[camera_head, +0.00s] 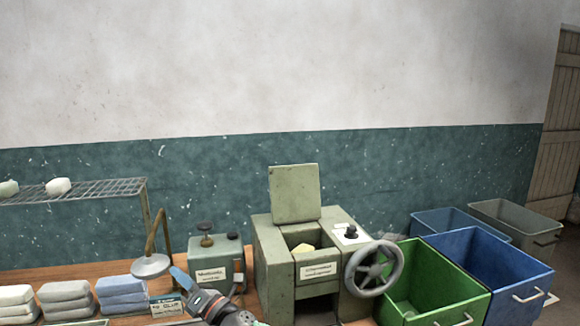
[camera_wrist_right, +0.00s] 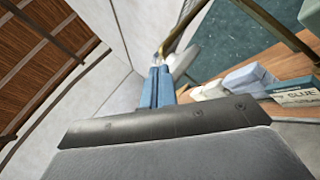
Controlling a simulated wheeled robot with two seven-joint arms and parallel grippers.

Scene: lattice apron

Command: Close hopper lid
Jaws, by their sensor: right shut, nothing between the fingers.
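The hopper lid (camera_head: 294,193) is a grey-green square panel. It stands upright and open at the back of the green machine (camera_head: 272,262). In the open hopper below it lies a pale yellow lump (camera_head: 303,249). My right gripper (camera_head: 179,274) comes in from the bottom of the head view with blue fingers pointing up and left. It is left of the machine, in front of the green canister, and well apart from the lid. Its blue fingers (camera_wrist_right: 156,86) are shut and empty in the right wrist view. My left gripper is in neither view.
A handwheel (camera_head: 374,268) juts from the machine's right side. A green canister (camera_head: 218,268) stands left of it, beside a bent metal stand (camera_head: 152,265). Stacked blue blocks (camera_head: 124,296) and a glue box (camera_head: 167,305) sit left. Green (camera_head: 432,282) and blue (camera_head: 487,262) bins stand right.

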